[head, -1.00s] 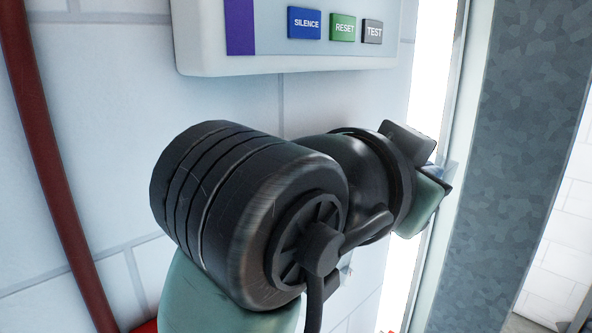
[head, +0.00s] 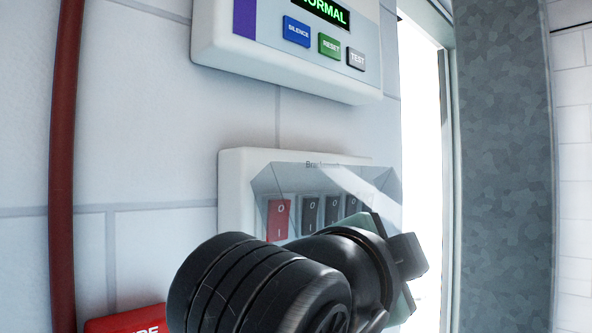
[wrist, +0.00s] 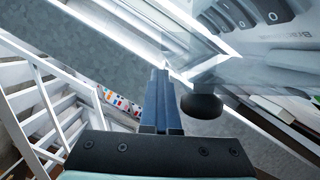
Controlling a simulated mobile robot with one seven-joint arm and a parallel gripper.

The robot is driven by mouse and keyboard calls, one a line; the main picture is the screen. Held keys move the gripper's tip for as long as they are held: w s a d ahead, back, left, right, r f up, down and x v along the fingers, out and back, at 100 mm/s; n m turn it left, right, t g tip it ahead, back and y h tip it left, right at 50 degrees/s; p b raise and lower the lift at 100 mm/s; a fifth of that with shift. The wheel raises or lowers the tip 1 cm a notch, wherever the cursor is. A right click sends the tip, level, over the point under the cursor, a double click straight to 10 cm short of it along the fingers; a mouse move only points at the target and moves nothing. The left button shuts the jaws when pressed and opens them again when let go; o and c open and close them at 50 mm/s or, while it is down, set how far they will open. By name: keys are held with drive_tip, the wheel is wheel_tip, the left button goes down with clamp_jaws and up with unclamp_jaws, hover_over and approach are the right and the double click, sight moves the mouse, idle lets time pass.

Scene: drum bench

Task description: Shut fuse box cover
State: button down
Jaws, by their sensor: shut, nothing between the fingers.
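The fuse box (head: 237,165) is a pale wall box with one red switch and several dark ones. Its clear cover (head: 325,180) shows in front of the switches and seems to stand out at an angle; my arm hides its lower part. In the wrist view the clear cover (wrist: 215,60) is at the upper right, with a round black knob (wrist: 202,104). My gripper (wrist: 161,78) is shut and empty, its fingers just left of the knob. I cannot tell whether they touch the cover. The fingers are hidden in the head view.
A control panel (head: 290,70) with blue, green and grey buttons hangs above the fuse box. A dark red pipe (head: 64,160) runs down the left wall. A red fire box (head: 125,320) is at lower left. A grey post (head: 505,170) stands at right.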

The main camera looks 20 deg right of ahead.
drive_tip(key=w+a+f+m+t+b, duration=0.1)
drive_tip(key=w+a+f+m+b, duration=0.1)
drive_tip(key=w+f+b, duration=0.3)
drive_tip(key=shift+m+b, duration=0.4)
drive_tip(key=shift+m, duration=0.5)
